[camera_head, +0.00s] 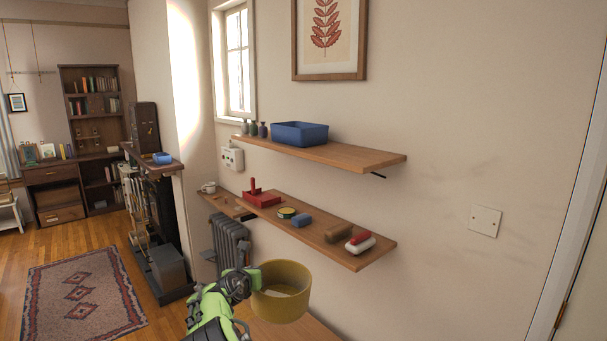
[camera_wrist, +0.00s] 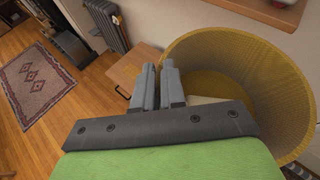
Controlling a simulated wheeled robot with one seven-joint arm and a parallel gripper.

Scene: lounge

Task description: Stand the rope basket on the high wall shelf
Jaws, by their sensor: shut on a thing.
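The rope basket (camera_head: 281,292) is yellow, round and open-topped. My gripper (camera_head: 248,282) is shut on its left side wall in the head view and holds it upright, below the front of the lower shelf. In the wrist view the basket (camera_wrist: 245,62) fills the right side, and the fingers of my gripper (camera_wrist: 158,85) are close together at its near left rim. The high wall shelf (camera_head: 365,158) is a wooden board above and behind the basket.
The lower shelf (camera_head: 322,238) carries a red tray (camera_head: 262,198), a blue block (camera_head: 301,220), a brown brush (camera_head: 338,233) and a red-and-white item (camera_head: 360,242). A radiator (camera_head: 229,243) stands below left. A small wooden table (camera_wrist: 127,72) is beneath the gripper.

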